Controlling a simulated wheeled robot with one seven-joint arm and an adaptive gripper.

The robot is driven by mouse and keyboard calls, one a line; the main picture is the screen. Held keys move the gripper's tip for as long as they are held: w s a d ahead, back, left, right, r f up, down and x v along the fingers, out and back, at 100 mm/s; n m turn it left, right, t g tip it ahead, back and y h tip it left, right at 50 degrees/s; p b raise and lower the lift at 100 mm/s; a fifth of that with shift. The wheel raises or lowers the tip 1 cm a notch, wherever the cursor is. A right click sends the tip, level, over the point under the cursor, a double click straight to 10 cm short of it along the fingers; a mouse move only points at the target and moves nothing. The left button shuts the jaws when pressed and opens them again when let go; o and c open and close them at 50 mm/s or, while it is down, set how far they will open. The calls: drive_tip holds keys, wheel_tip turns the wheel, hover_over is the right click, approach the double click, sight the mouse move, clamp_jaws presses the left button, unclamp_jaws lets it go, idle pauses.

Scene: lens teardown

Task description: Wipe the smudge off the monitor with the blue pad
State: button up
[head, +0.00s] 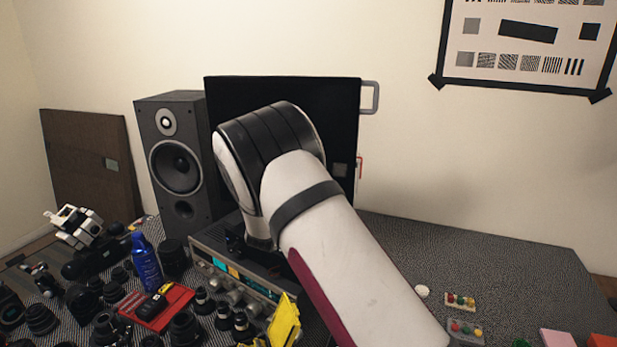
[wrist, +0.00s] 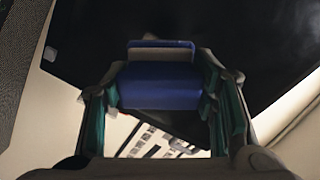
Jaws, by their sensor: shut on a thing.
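The black monitor (head: 285,92) stands upright at the back of the table, partly covered by my arm. A small greyish patch (head: 340,170) shows low on its right side; I cannot tell whether this is the smudge. In the wrist view, the dark screen (wrist: 265,45) fills the upper part, with a small pale spot (wrist: 50,53) near its left corner. My gripper (wrist: 160,80) is shut on the blue pad (wrist: 160,92), which has a grey layer. The pad is in front of the screen; contact is unclear. My arm hides gripper and pad in the head view.
A speaker (head: 172,160) stands left of the monitor. A grey instrument (head: 225,275), a blue bottle (head: 146,262), a red tray (head: 160,305) and several lenses crowd the left front. A yellow object (head: 284,318) stands near my arm. The table right of the monitor is mostly clear.

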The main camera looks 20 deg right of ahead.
drive_tip(key=shift+w+d, duration=0.1)
drive_tip(key=shift+w, duration=0.05)
drive_tip(key=w+d+h+b, duration=0.1)
drive_tip(key=w+d+b, duration=0.1)
drive_tip(key=w+b, duration=0.3)
drive_tip(key=shift+w+d+f+m, duration=0.15)
drive_tip(key=shift+w+d+m, duration=0.2)
drive_tip(key=shift+w, duration=0.2)
drive_tip(key=shift+b+x, duration=0.95)
drive_tip(key=shift+x, duration=0.1)
idle(0.6)
drive_tip(key=shift+s+d+p, duration=0.65)
drive_tip(key=shift+s+d, duration=0.45)
drive_tip(key=shift+d, duration=1.2)
drive_tip(key=shift+s+d+p, duration=0.65)
drive_tip(key=shift+s+d, duration=0.45)
drive_tip(key=shift+d, duration=1.25)
drive_tip(key=shift+s+d+p, duration=0.65)
drive_tip(key=shift+s+d, duration=0.5)
drive_tip(key=shift+d, duration=1.15)
